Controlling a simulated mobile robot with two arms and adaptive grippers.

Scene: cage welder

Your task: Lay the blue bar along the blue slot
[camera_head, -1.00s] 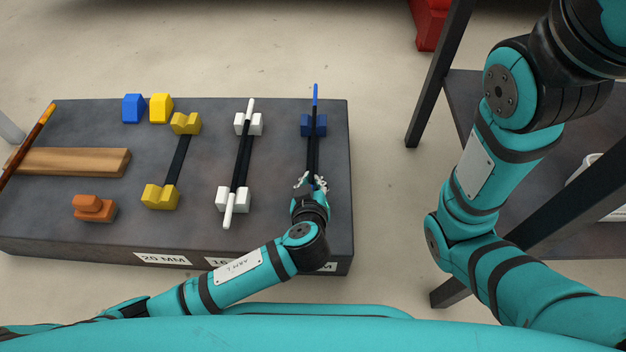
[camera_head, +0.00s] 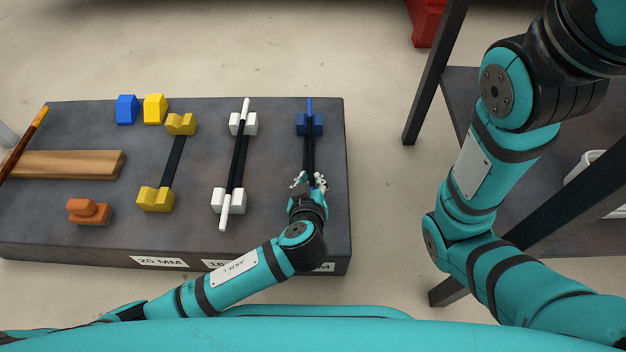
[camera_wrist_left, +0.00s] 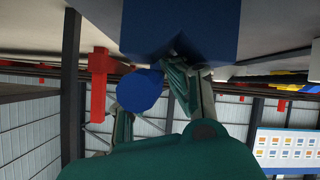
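The blue bar (camera_head: 310,106) lies lengthwise over the far blue slot block (camera_head: 309,125), its blue far tip just past it. The near blue block is hidden by my left gripper in the head view. My left gripper (camera_head: 309,182) is at the near end of the bar, with its fingers spread apart. In the left wrist view the bar's round blue end (camera_wrist_left: 140,90) shows between the fingers, just below a blue block (camera_wrist_left: 195,28). Whether the bar touches that block is unclear. My right arm shows at the right; its gripper is out of view.
A white-ended bar (camera_head: 241,150) rests on white blocks to the left. Yellow blocks (camera_head: 155,198), an orange block (camera_head: 88,211) and a wooden plank (camera_head: 70,164) lie farther left. A dark-framed rack (camera_head: 430,85) stands to the right of the table (camera_head: 335,220).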

